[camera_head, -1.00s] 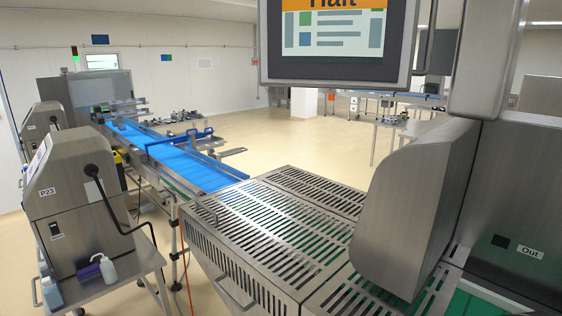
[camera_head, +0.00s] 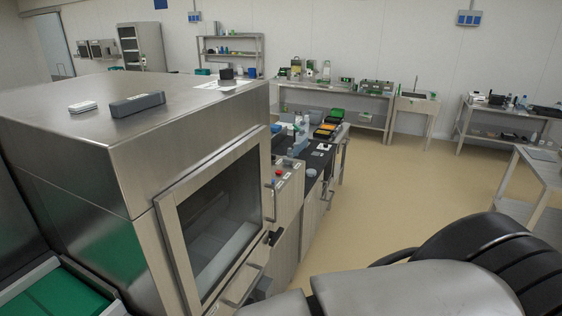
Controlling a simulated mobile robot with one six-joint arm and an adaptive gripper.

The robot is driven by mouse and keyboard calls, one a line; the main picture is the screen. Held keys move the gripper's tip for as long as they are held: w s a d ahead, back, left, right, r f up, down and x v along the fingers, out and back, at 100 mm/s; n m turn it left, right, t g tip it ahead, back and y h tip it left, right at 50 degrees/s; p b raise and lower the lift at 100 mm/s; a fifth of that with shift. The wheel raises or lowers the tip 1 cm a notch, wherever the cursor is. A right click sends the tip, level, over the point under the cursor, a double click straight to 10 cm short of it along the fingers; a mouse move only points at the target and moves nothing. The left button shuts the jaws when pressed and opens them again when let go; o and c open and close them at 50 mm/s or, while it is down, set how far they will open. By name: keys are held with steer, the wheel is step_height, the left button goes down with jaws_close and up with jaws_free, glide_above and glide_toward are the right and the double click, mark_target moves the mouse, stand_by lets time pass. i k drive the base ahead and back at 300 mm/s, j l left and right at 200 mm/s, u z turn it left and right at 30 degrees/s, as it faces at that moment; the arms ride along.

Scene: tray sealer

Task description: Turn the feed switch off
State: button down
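I cannot pick out the feed switch for certain. A steel machine (camera_head: 155,150) with a dark window (camera_head: 222,215) in its side door fills the left. Just beyond the door, a narrow control panel (camera_head: 287,190) carries a small red button (camera_head: 280,173) and other small controls with pale labels. They are too small to read, and their on or off positions cannot be told. My gripper is not in view.
A grey bar (camera_head: 137,104) and a small white box (camera_head: 83,106) lie on the machine top. A green belt (camera_head: 55,295) runs at lower left. Benches with equipment (camera_head: 335,87) line the back wall. The tan floor (camera_head: 390,190) at centre right is clear.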

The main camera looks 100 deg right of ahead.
mark_target(287, 162)
steer(key=z, duration=3.55)
steer(key=i+l, duration=0.3)
steer(key=i, duration=0.25)
steer(key=i+l, duration=0.3)
steer(key=i, duration=0.2)
steer(key=i+l, duration=0.3)
steer(key=i, duration=0.25)
steer(key=i+l, duration=0.25)
steer(key=i, duration=0.3)
steer(key=i+l, duration=0.3)
steer(key=i, duration=0.2)
steer(key=u, duration=0.05)
